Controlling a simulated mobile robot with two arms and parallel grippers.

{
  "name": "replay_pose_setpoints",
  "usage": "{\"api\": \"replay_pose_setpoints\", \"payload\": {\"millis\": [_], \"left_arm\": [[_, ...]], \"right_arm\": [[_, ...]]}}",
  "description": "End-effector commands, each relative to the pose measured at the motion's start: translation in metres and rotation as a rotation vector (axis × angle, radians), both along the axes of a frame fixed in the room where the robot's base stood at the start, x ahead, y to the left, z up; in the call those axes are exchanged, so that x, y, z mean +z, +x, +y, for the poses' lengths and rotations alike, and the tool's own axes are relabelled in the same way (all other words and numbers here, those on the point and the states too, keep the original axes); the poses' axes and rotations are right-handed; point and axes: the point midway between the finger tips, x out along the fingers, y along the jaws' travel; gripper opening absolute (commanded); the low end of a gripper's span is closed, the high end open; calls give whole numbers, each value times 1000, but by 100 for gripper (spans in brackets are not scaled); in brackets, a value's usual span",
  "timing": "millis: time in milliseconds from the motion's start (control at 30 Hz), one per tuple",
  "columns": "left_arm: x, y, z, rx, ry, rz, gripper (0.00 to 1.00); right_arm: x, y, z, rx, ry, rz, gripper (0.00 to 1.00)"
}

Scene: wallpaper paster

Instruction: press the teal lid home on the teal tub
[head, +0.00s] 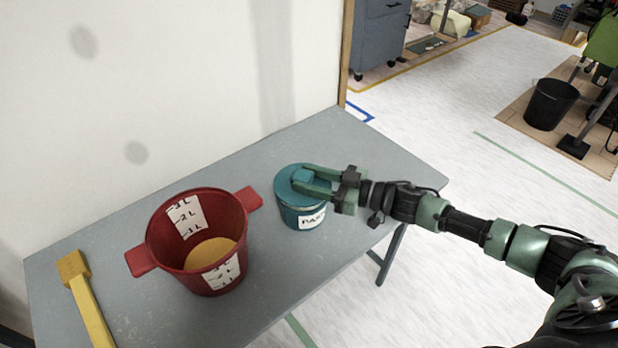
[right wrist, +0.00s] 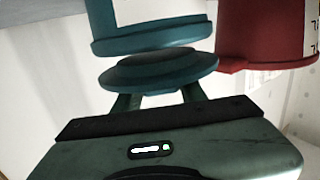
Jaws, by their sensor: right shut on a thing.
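The teal tub (head: 292,215) stands upright on the grey table, with a white label on its side. It also shows in the right wrist view (right wrist: 150,44). The round teal lid (head: 288,188) is over the tub's mouth. In the right wrist view the lid (right wrist: 160,74) appears slightly apart from the tub's rim, with a narrow gap between them. My right gripper (head: 305,180) reaches in from the right and is shut on the block-like handle on top of the lid. The tub's inside is hidden. My left gripper is not in view.
A red bucket (head: 165,235) with yellowish contents stands close left of the tub and also shows in the right wrist view (right wrist: 262,35). A yellow-handled tool (head: 88,305) lies at the table's left. The grey table (head: 385,155) is clear at its back right, with a wall behind.

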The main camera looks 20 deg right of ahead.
Motion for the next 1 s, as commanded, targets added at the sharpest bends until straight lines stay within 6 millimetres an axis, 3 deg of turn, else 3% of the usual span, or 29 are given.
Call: {"api": "replay_pose_setpoints", "payload": {"millis": [1000], "left_arm": [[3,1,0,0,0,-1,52]], "right_arm": [[-3,0,0,0,0,0,1]]}}
